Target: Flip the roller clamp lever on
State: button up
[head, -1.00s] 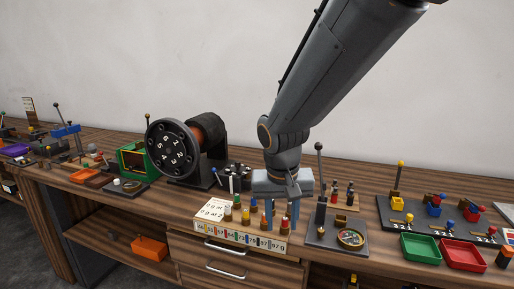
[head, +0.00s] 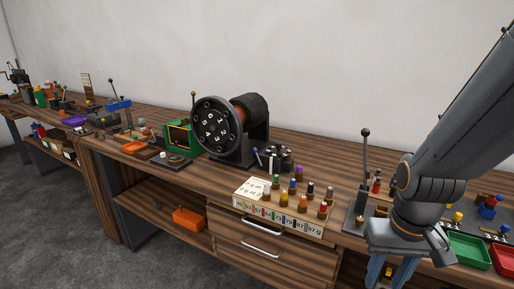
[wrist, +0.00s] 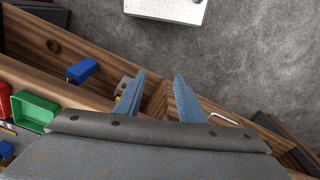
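No part is marked as the roller clamp, so I cannot tell for sure which lever is its own. A tall dark lever (head: 364,165) with a ball knob stands nearly upright on a grey base plate (head: 354,217) on the bench, partly hidden by my arm. Smaller levers stand farther left, near a green box (head: 178,137) and a blue-topped device (head: 118,104). My gripper (head: 389,270) points down at the front edge of the bench, right of and nearer than the tall lever. In the wrist view its two fingers (wrist: 159,92) are apart with nothing between them.
A block with several coloured pegs (head: 290,222) sits at the bench front, left of my gripper. A black numbered wheel (head: 212,127) stands behind. Green (head: 466,249) and red (head: 503,258) trays lie right. An orange bin (head: 188,219) is on the shelf below.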

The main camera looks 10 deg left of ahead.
aim_at(255, 150)
jog(key=z, duration=1.45)
jog(key=k, duration=0.65)
jog(key=u, duration=1.4)
jog(key=i, duration=0.5)
jog(key=u, duration=0.05)
